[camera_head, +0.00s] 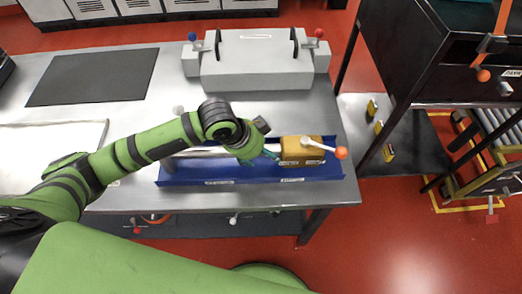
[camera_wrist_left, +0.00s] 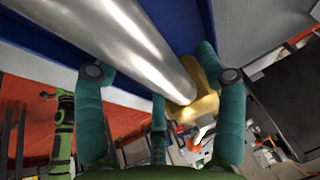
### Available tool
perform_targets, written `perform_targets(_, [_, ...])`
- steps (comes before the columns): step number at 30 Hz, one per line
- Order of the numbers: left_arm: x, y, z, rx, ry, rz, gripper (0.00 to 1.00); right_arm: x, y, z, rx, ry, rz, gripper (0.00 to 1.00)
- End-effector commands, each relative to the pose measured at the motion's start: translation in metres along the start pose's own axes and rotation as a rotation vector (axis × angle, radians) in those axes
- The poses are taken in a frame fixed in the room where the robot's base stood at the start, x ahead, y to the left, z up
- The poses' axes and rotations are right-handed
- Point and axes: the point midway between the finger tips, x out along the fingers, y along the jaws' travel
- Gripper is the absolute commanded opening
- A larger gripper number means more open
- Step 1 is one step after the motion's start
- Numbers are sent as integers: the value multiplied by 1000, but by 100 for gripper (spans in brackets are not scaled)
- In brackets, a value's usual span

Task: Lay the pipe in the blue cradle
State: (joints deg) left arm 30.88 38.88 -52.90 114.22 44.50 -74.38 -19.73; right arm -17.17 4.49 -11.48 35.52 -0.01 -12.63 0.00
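The silver pipe (camera_head: 203,152) lies lengthwise along the blue cradle (camera_head: 215,181) on the steel table, partly hidden by my left arm. In the left wrist view the pipe (camera_wrist_left: 135,45) is large, and its end is at the yellow block (camera_wrist_left: 207,75). That block (camera_head: 299,149) sits at the cradle's right end. My left gripper (camera_head: 268,154) is just left of the block. Its teal fingers (camera_wrist_left: 160,105) are spread, one on each side of the pipe's end, with visible gaps. Whether the pipe rests fully on the cradle floor is unclear. My right gripper is out of view.
A white lever with an orange knob (camera_head: 341,152) sticks out from the yellow block. A grey fixture (camera_head: 256,60) stands behind the cradle. A dark mat (camera_head: 93,77) lies at the back left. A black rack (camera_head: 440,50) stands right of the table.

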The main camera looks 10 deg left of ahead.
Motion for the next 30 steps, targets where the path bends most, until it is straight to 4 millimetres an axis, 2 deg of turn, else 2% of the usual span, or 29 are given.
perform_targets(3, [1,3,3,-2,-7,7,71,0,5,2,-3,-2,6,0])
perform_targets(7, [-13,1,2,-1,-6,2,71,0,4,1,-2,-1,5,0])
perform_targets(15, [-70,0,2,1,-3,-3,71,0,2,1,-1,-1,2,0])
perform_targets(21, [-105,0,1,0,-2,-3,71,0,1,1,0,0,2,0])
perform_targets(25, [-117,0,0,1,0,-2,71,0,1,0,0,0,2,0])
perform_targets(30, [-121,0,0,0,0,0,71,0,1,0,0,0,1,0])
